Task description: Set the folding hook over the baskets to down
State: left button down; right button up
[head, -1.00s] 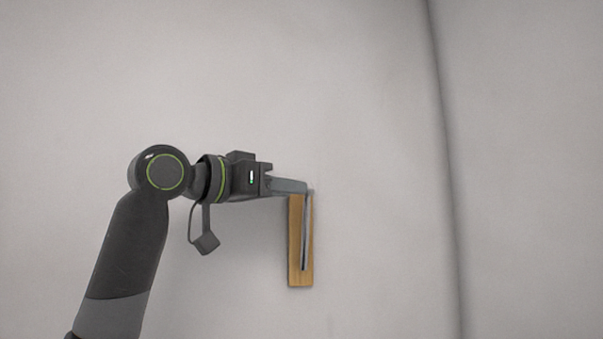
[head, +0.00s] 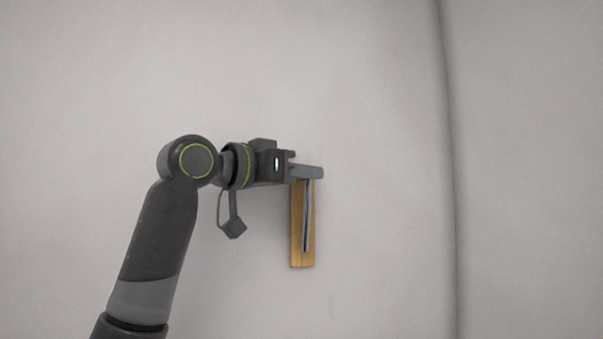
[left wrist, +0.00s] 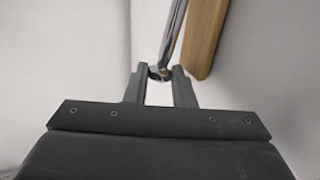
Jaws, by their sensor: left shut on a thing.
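The folding hook is a thin metal bar (head: 306,222) on an upright wooden board (head: 296,235) on the wall, near the middle of the head view. The bar runs nearly along the board, from its lower part up to my left gripper (head: 318,173) at the board's top. In the left wrist view, the shiny bar (left wrist: 174,35) comes down from the top edge beside the wooden board (left wrist: 203,38). Its rounded end sits between the two fingertips of my left gripper (left wrist: 161,72), which is shut on it. In the head view the fingers hide this end. My right gripper is not in view.
A plain pale wall (head: 380,120) surrounds the board, with free room on all sides. A dark vertical seam (head: 449,130) runs down the wall to the right. No baskets are in view.

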pick_arm(q)
jog(key=s+d+f+m+h+b, duration=0.1)
jog(key=s+f+m+h+b, duration=0.1)
jog(key=s+f+m+b, duration=0.3)
jog(key=s+d+f+m+g+h+b, duration=0.1)
jog(key=s+d+f+m+h+b, duration=0.1)
jog(key=s+f+m+b, duration=0.3)
notch_tip(320, 180, down, 4)
jog(key=m+h+b, duration=0.1)
jog(key=m+b, duration=0.4)
jog(key=b, duration=0.2)
jog(key=shift+d+f+h, duration=0.15)
jog(key=shift+d+h, duration=0.05)
jog(key=shift+h, duration=0.1)
jog(key=shift+f, duration=0.1)
dwell(0.4)
jog(key=c, duration=1.5)
grip_release()
jog(key=shift+s, duration=0.1)
jog(key=shift+c, duration=0.2)
